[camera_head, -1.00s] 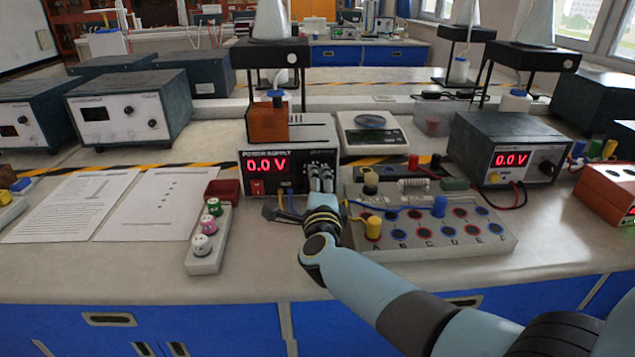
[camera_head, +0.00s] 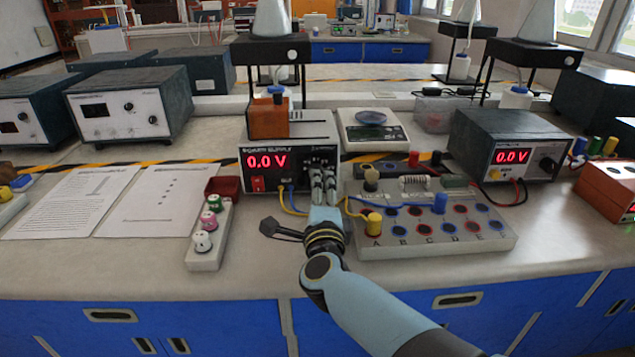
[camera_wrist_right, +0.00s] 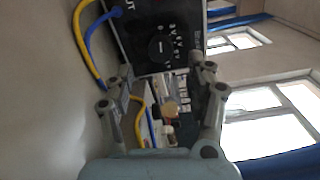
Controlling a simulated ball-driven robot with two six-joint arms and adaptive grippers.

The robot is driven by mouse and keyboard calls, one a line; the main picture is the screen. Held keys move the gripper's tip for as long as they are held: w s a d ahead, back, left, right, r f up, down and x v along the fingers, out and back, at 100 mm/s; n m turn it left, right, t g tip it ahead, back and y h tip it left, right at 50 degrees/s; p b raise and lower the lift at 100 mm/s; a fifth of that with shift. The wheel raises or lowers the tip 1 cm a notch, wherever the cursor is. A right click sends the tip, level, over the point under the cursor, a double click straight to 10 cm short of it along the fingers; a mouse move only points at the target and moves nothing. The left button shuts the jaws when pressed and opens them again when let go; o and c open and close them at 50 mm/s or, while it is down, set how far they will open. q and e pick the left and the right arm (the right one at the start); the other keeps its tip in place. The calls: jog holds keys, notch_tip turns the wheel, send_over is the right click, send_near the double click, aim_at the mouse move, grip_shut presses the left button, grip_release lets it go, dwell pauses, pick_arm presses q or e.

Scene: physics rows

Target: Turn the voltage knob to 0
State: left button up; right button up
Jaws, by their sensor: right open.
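The power supply (camera_head: 290,148) stands in the middle of the bench in the head view. Its red display (camera_head: 266,161) reads 0.0 V. The round black voltage knob (camera_wrist_right: 158,47) with a scale around it shows in the right wrist view, between and beyond the fingertips. My right gripper (camera_head: 323,177) is in front of the right side of the supply's panel and hides part of it. In the right wrist view my right gripper (camera_wrist_right: 160,78) is open, with its fingers apart and not closed on the knob. My left gripper is not in view.
A terminal board (camera_head: 430,243) with a yellow plug (camera_head: 374,224) lies right of my right arm. Blue and yellow leads run from the supply beside the gripper. A strip of small knobs (camera_head: 208,258) and paper sheets lie left. A second supply (camera_head: 505,140) stands right.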

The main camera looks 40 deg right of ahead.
jog(key=v, duration=0.7)
jog(key=shift+s+a, duration=0.1)
jog(key=shift+a, duration=0.05)
